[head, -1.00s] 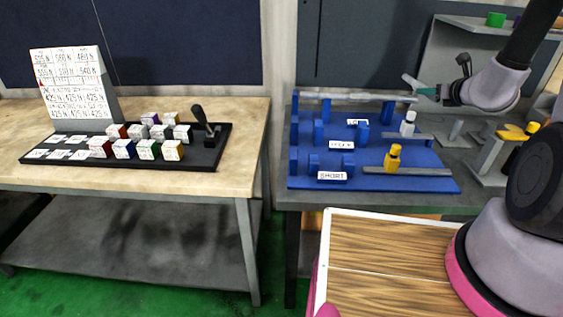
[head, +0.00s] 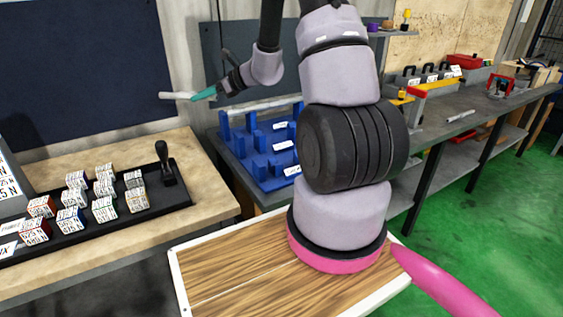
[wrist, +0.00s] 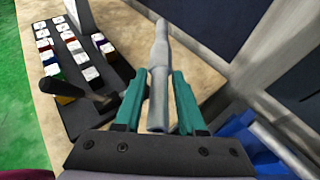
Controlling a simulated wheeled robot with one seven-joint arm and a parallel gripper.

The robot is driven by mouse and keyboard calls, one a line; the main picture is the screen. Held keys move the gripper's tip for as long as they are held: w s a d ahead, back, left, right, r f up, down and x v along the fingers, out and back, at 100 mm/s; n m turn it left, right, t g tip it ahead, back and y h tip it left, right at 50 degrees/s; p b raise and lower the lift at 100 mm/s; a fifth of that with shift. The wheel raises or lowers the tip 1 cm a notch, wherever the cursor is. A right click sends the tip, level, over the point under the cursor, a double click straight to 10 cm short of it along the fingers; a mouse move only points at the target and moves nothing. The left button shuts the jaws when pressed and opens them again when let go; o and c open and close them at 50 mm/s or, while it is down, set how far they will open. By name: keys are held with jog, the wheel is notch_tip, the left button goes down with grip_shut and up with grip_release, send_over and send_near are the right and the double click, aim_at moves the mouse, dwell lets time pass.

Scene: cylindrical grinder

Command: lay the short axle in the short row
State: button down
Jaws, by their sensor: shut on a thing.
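My gripper (head: 205,94) is shut on a grey stepped axle (head: 178,96), held in the air to the left of the blue rack. In the wrist view the axle (wrist: 160,70) lies between the teal fingers (wrist: 160,108) and points away from the palm. The blue rack (head: 240,165) stands on the grey bench with labelled rows. The short row's label (head: 292,170) is at its front, too small to read now. My arm hides the rack's right part. A longer grey axle (head: 262,107) rests across the back row.
A wooden table (head: 190,150) at left holds a black tray (head: 165,197) with several marked cubes and an upright black-handled stamp (head: 164,160). A pale rod (head: 461,116) lies on the bench at right. A dark panel stands behind the rack.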

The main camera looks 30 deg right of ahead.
jog(key=s+a+n+g+y, duration=0.3)
jog(key=a+n+g, duration=0.1)
jog(key=n+g, duration=0.2)
jog(key=s+d+f+n+g+h, duration=0.45)
jog(key=s+f+n+g, duration=0.35)
jog(key=s+n+g, duration=0.3)
jog(key=s+d+f+n+g+h, duration=0.2)
jog(key=s+d+n+g+h, duration=0.1)
jog(key=s+d+n+h, duration=0.25)
jog(key=s+d+f+n+g+h, duration=0.2)
jog(key=s+d+n+h, duration=0.2)
jog(key=d+n+h, duration=0.15)
jog(key=w+d+r+n+t+h, duration=0.1)
jog(key=w+d+n+t+h, duration=0.8)
jog(key=n+t+h, duration=0.5)
jog(key=w+a+n+t+y, duration=0.5)
jog(key=w+a+n+t, duration=0.2)
jog(key=w+a+n, duration=0.2)
jog(key=shift+w+a+r+t, duration=0.25)
jog(key=shift+w+a+t, duration=0.15)
jog(key=shift+w+a, duration=0.65)
jog(key=shift+d+f, duration=0.1)
